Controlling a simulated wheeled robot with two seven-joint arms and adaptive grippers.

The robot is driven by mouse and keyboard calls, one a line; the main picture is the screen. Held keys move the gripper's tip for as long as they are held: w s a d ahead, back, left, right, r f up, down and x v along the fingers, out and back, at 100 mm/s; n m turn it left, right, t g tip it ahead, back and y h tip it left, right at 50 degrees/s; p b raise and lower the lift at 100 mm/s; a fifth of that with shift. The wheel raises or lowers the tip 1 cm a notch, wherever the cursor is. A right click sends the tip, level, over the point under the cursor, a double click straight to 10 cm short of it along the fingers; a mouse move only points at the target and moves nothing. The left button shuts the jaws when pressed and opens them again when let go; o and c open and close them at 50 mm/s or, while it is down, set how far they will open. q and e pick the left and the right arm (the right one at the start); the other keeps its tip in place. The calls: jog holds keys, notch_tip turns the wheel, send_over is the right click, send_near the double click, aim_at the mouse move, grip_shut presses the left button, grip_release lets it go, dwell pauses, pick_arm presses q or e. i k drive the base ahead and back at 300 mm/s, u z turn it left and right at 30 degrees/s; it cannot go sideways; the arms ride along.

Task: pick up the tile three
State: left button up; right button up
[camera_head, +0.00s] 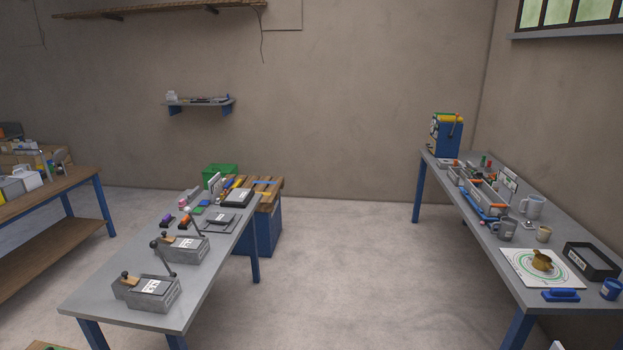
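I cannot make out which object is tile three; no number is readable at this distance. Neither of my grippers shows in the head view.
Grey boxes with lever handles (152,293) stand on the left table. The right table (520,283) holds a grey tray, mugs, a white board (517,272) and a black tray (590,262). A wooden bench (85,180) stands far left. Floor (340,270) between the tables is clear.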

aim_at(214, 218)
jog(key=z, duration=0.05)
jog(key=i, duration=1.95)
jog(key=u, duration=1.05)
jog(key=i, duration=1.75)
jog(key=u, duration=0.95)
jog(key=i, duration=0.3)
jog(key=u, duration=0.2)
